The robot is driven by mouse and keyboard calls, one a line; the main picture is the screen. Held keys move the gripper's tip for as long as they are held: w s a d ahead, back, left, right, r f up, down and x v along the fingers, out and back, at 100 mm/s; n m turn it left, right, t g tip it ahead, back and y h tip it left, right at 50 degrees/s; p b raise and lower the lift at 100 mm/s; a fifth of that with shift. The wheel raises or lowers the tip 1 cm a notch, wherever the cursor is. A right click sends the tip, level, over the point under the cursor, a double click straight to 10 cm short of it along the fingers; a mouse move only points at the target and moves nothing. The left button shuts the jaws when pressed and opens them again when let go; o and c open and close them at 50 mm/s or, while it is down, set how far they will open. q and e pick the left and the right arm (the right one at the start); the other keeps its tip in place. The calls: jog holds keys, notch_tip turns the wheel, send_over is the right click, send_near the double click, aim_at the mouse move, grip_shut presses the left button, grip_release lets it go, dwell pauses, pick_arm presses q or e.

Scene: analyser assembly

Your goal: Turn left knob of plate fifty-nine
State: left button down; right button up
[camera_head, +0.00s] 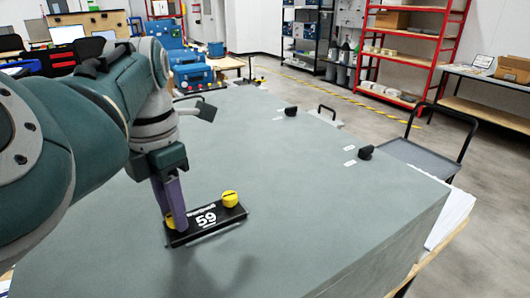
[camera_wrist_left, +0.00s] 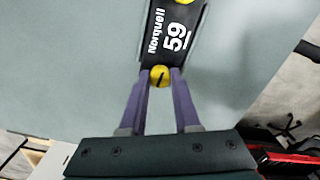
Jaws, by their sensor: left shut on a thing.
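The black plate (camera_head: 208,225) marked "59" lies on the large grey-green surface, with a yellow knob near each end. In the head view the right knob (camera_head: 230,199) is in plain sight, and the left knob (camera_head: 170,221) is partly hidden by my gripper. My left gripper (camera_head: 176,224) points down at the left knob. In the left wrist view my gripper's purple fingers (camera_wrist_left: 160,82) stand on both sides of the left knob (camera_wrist_left: 159,76), shut on it. The plate (camera_wrist_left: 172,35) runs away from the gripper there. My right gripper is in neither view.
The grey-green surface (camera_head: 290,160) is largely clear around the plate. Two black knobs (camera_head: 365,152) (camera_head: 291,112) with small white labels stand toward its right edge. A cart (camera_head: 425,158) and a red shelf (camera_head: 410,55) stand beyond.

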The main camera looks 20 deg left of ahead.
pick_arm(q)
jog(key=shift+r+m+p, duration=0.1)
jog(key=shift+m+p, duration=0.25)
jog(key=shift+m, duration=0.15)
